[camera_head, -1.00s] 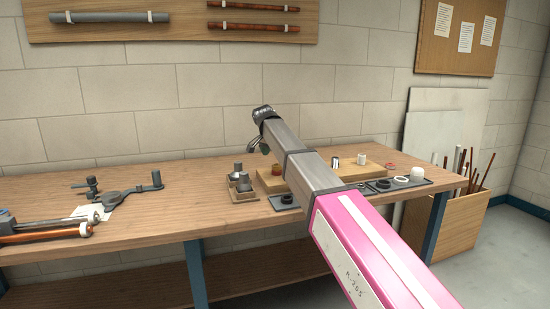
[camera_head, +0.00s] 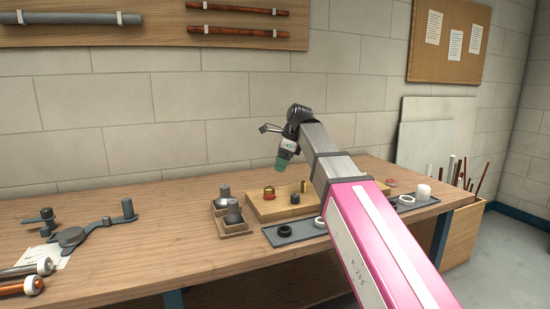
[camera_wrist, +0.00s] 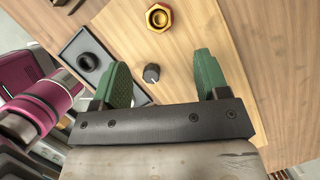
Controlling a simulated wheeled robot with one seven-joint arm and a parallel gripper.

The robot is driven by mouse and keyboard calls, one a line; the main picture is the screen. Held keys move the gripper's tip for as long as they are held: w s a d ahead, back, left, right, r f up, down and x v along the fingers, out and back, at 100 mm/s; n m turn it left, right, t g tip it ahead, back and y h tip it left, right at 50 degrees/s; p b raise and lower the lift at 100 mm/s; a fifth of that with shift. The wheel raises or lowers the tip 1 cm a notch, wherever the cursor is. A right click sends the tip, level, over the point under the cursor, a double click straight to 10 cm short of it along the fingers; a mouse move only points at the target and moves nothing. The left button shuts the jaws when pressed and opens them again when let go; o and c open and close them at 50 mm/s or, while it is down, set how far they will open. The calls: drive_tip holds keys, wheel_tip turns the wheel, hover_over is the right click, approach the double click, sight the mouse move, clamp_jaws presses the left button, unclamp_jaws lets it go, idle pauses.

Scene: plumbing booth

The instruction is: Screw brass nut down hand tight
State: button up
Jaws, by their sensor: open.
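The brass nut (camera_head: 269,192) sits near the left end of the wooden board (camera_head: 262,213). The wrist view shows it as a gold hexagonal ring (camera_wrist: 158,18) with a hole, at the top edge; what is beneath it is hard to tell. My gripper (camera_head: 284,161) hangs above the board with its green fingers pointing down. In the wrist view my gripper (camera_wrist: 162,62) is open and empty, its two fingers wide apart. A small dark cylinder (camera_wrist: 152,72) on the board shows between them. The nut lies beyond the fingertips, not between them.
A brass cylinder (camera_head: 303,186) stands on the board. A dark tray (camera_head: 296,234) with black and white rings lies in front. A small wooden box (camera_head: 229,229) with grey cylinders stands left. A grey wrench-like tool (camera_head: 95,230) lies further left. The bench between is clear.

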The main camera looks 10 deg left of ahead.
sight(270, 188)
drive_tip(key=shift+m, duration=0.3)
drive_tip(key=x, duration=1)
drive_tip(key=shift+s+a+f, duration=0.1)
drive_tip(key=shift+a, duration=0.15)
drive_tip(key=c, duration=1)
drive_tip(key=shift+s+m, duration=0.15)
drive_tip(key=shift+m, duration=0.65)
drive_tip(key=m+t, duration=0.2)
drive_tip(key=m, duration=0.3)
drive_tip(key=o, duration=1.6)
